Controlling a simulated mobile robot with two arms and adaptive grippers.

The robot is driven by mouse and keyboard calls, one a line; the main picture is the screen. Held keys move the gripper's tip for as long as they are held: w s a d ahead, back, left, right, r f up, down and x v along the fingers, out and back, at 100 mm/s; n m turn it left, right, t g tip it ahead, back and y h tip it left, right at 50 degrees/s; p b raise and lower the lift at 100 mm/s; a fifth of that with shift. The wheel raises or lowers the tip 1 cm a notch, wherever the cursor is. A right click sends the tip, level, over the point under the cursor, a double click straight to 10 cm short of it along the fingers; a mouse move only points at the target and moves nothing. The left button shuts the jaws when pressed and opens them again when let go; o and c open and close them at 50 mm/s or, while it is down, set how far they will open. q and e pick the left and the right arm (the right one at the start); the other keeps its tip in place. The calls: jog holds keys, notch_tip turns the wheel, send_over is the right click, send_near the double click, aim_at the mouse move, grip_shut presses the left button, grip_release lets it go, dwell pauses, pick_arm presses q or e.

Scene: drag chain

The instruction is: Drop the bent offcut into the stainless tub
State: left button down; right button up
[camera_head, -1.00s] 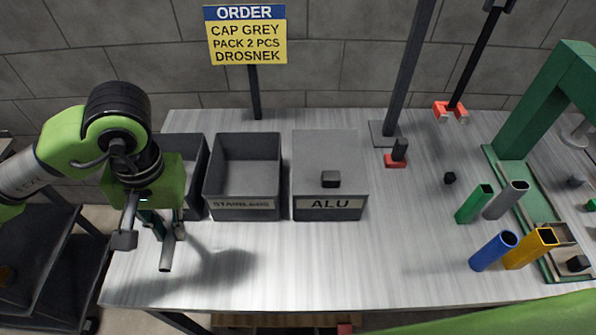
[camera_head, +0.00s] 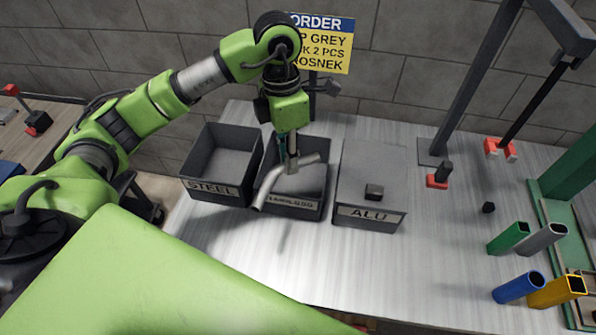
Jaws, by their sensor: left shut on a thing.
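My left gripper (camera_head: 292,165) is shut on the bent offcut (camera_head: 268,186), a grey metal tube with a bend. It holds the offcut over the stainless tub (camera_head: 304,211), the middle one of three grey bins. One end of the offcut reaches past the tub's front left side, and the other points right. The gripper and the offcut hide part of the tub's inside and its label. How high the offcut is above the rim is hard to tell. My right gripper is not in view.
The steel bin (camera_head: 213,191) stands open on the left. The ALU bin (camera_head: 368,216) on the right looks covered, with a small dark block (camera_head: 374,191) on top. Green, grey, blue (camera_head: 518,287) and yellow tubes stand at the right.

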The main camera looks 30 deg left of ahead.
pick_arm(q)
jog(key=w+a+r+n+t+p, duration=0.1)
jog(key=w+a+n+p, duration=0.15)
jog(key=n, duration=0.95)
jog(key=w+a+r+n+t+p, duration=0.1)
jog(key=w+a+n+p, duration=0.2)
jog(key=n, duration=0.9)
jog(key=shift+y, duration=0.4)
jog(key=f+b, duration=0.1)
jog(key=f, duration=0.1)
jog(key=f+b, duration=0.2)
jog(key=a+f+b, duration=0.1)
jog(key=shift+s+f+b, duration=0.25)
jog(key=shift+f+b, duration=0.15)
jog(key=c, duration=1.9)
grip_release()
